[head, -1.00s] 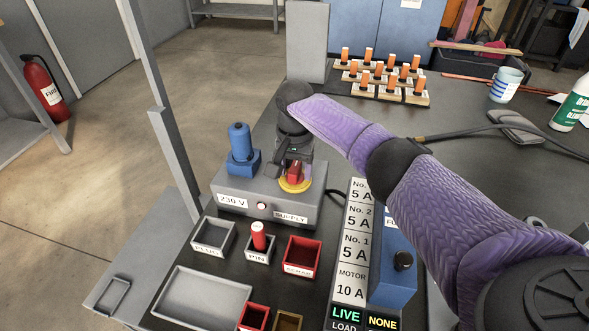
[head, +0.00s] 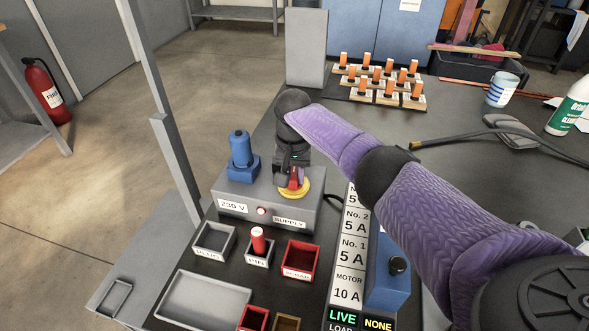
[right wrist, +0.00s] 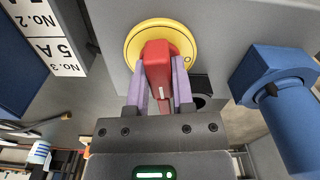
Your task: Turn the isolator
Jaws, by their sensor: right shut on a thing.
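The isolator is a red handle (head: 294,180) on a round yellow plate (head: 301,188), on top of the grey 230 V supply box (head: 240,207). In the right wrist view the red handle (right wrist: 168,62) stands in front of the yellow plate (right wrist: 135,47), which has an "O" mark at its right side. My right gripper (right wrist: 163,85) is shut on the red handle, one purple finger on each side. In the head view my right gripper (head: 293,165) reaches the handle from above and behind and partly hides it. My left gripper is not in view.
A blue plug-like fitting (head: 240,150) stands close left of the isolator. In front are small trays, including a red scrap tray (head: 301,255) and a pin tray (head: 259,256) with a red pin. A blue box (head: 388,270) stands right, under my right arm.

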